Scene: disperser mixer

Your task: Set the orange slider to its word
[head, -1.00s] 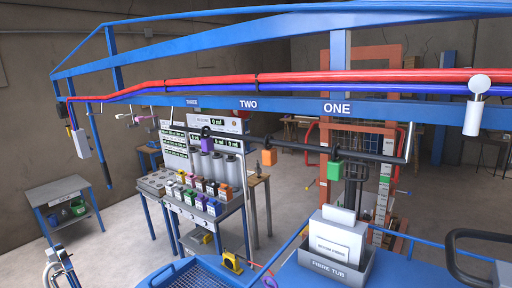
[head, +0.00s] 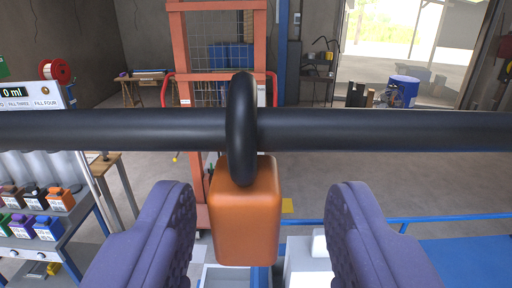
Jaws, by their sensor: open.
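The orange slider (head: 245,215) hangs by a black ring (head: 241,125) around a dark horizontal bar (head: 400,130). It is in the middle of the head view, close to the camera. My gripper (head: 262,235) is open, with one purple padded finger to the left of the slider and one to the right. Neither finger touches it; the gap on the right looks wider. The word labels on the blue beam are out of view now, and so are the green and purple sliders.
At the left stands a table with several small coloured containers (head: 45,228) and a display panel (head: 25,97). An orange frame (head: 190,80) stands behind the bar. A blue surface (head: 465,258) with a rail lies at lower right. A blue barrel (head: 405,90) is farther back.

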